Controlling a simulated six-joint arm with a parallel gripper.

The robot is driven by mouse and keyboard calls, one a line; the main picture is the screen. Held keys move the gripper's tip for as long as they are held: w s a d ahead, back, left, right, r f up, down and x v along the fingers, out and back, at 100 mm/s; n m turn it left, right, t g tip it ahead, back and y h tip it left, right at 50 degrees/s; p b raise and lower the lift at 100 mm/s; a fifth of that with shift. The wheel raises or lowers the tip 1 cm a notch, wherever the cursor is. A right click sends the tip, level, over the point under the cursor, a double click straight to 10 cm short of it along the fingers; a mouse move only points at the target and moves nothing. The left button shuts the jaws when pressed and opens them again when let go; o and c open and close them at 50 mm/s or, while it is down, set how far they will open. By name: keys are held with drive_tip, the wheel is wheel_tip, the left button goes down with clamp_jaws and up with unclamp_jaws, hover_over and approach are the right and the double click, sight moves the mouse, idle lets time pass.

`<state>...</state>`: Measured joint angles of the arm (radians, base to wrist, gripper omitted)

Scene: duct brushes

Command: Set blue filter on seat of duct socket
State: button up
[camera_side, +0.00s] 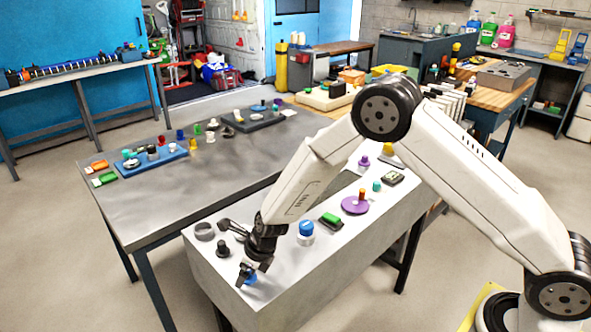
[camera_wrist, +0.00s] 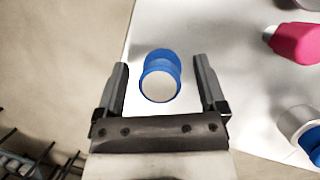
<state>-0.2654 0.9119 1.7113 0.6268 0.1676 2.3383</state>
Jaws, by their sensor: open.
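A blue piece with a round pale end, likely the blue filter (camera_wrist: 159,56), lies between the two spread fingers of my gripper (camera_wrist: 161,66) in the wrist view. A gap shows on both sides of it. In the side view the blue piece (camera_side: 250,280) is partly hidden below my gripper (camera_side: 256,268), low at the near end of the white-topped bench. My gripper is open and holds nothing. A grey ring-shaped piece (camera_side: 204,231) stands at the bench's left corner. I cannot tell whether it is the duct socket.
A dark knobbed piece (camera_side: 222,248) stands near my gripper. A pink piece (camera_wrist: 297,43) shows in the wrist view. The bench edge is close by.

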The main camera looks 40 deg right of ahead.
idle(0.4)
clamp_jaws()
drive_tip(key=shift+r, duration=0.15)
drive_tip(key=shift+r, duration=4.85)
